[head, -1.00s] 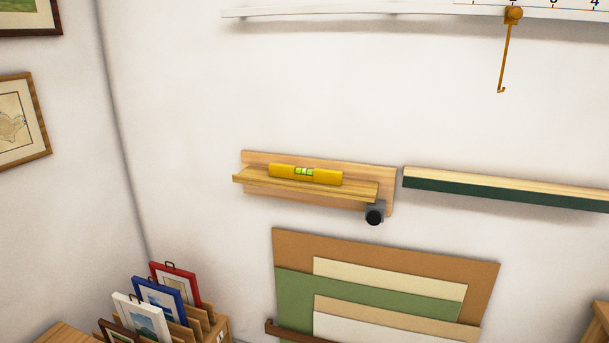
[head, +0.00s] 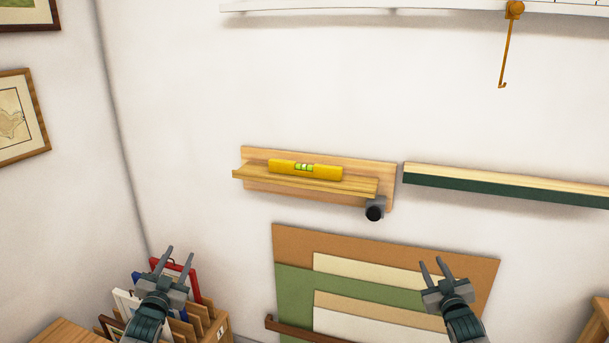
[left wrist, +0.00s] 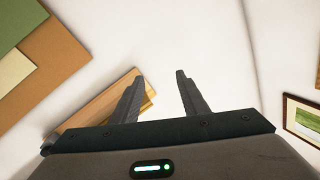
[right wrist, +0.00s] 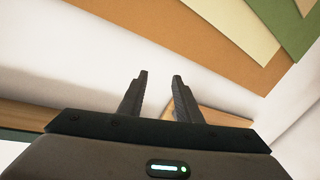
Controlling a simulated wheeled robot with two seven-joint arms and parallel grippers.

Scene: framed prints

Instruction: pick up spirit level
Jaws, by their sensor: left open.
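The yellow spirit level (head: 325,172) with a green vial lies on a small wooden wall shelf (head: 250,174) in the head view. My left gripper (head: 178,255) is open and empty, below and to the left of the shelf, in front of the framed prints. My right gripper (head: 433,266) has its fingers apart and empty, below and to the right of the shelf, in front of the coloured boards. Both grippers are well apart from the level. In the left wrist view the shelf (left wrist: 100,103) shows partly behind a finger; a small yellow patch beside it may be the level.
A dark round knob (head: 375,213) sits under the shelf's right end. A green-fronted ledge (head: 500,192) runs along the wall to the right. A hook (head: 502,60) hangs above. Small framed prints (head: 186,277) stand in a rack at lower left.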

